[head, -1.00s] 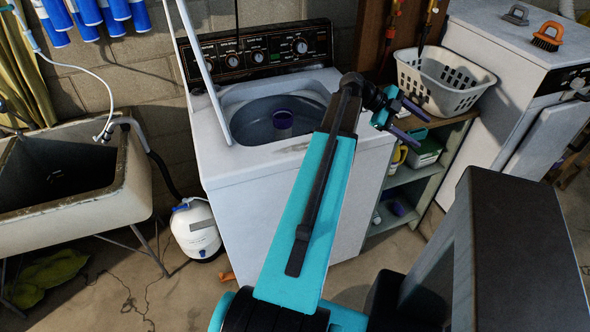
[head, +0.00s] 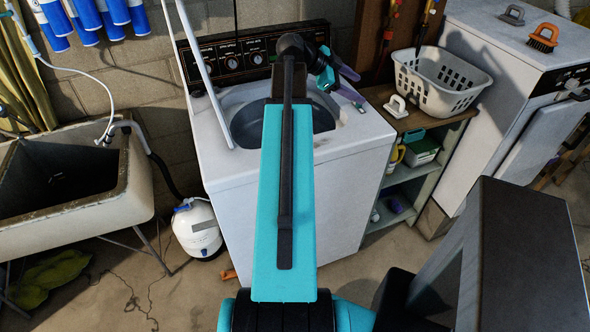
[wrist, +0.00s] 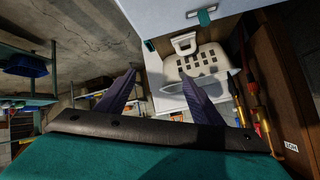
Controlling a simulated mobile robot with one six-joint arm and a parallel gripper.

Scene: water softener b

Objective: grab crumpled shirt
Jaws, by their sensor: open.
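A crumpled yellow-green cloth (head: 45,276), which looks like the shirt, lies on the floor under the sink at the lower left of the head view. My gripper (head: 352,82) is far from it, raised above the back right part of the washing machine. The purple fingers are apart with nothing between them; they also show in the wrist view (wrist: 158,75). The cloth does not show in the wrist view.
The sink (head: 115,190) on thin legs stands over the cloth. A white tank (head: 197,228) stands between sink and washing machine (head: 235,175), whose lid is up. A basket (head: 440,78) sits on the shelf unit at right. Floor in front of the sink is clear.

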